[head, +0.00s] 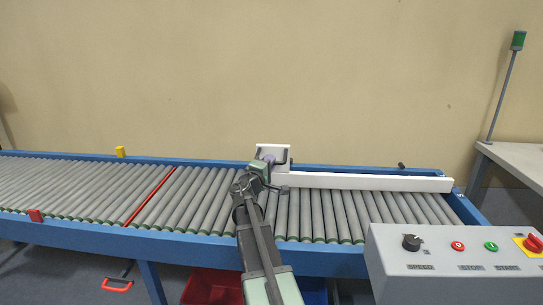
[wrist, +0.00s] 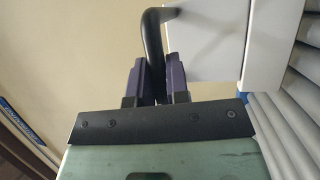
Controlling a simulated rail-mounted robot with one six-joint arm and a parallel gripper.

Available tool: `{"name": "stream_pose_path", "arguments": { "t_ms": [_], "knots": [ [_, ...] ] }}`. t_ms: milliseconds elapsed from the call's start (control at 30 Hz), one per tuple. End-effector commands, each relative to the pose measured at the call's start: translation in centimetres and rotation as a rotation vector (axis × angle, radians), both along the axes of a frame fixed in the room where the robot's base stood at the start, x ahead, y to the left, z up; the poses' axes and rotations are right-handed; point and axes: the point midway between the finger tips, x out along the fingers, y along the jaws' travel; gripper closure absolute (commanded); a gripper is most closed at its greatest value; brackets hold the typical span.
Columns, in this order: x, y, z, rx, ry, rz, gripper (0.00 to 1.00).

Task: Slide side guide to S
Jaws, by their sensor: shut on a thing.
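The side guide (head: 365,182) is a long white bar lying along the far side of the roller conveyor, with a white block at its left end. The block (wrist: 208,45) also shows in the wrist view, with a dark curved handle (wrist: 152,38) on it. My gripper (head: 268,161) is at the block in the head view. In the wrist view my gripper (wrist: 156,78) has its two purple fingers shut on the handle, one on each side. No letter S can be made out in either view.
Grey rollers (head: 90,190) run between blue rails. A red line (head: 150,197) crosses them left of the guide. A yellow block (head: 120,152) sits on the far rail and a red block (head: 35,215) on the near rail. A control panel (head: 455,275) stands at front right.

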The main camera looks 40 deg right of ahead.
Motion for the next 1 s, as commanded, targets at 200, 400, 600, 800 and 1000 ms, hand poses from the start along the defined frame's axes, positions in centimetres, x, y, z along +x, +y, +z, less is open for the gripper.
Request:
{"name": "stream_pose_path", "arguments": {
  "t_ms": [200, 400, 600, 800, 1000],
  "knots": [
    [-2.3, 2.7, 0.0, 0.001, 0.000, 0.000, 1.00],
    [-2.6, 3.2, 0.0, 0.001, 0.000, -0.001, 1.00],
    [-2.7, 3.2, -0.1, 0.001, -0.001, -0.001, 1.00],
    [-2.6, 3.2, -0.1, 0.001, 0.000, -0.001, 0.60],
    [-2.5, 3.1, 0.0, 0.000, 0.000, 0.000, 0.60]
  ]
}}
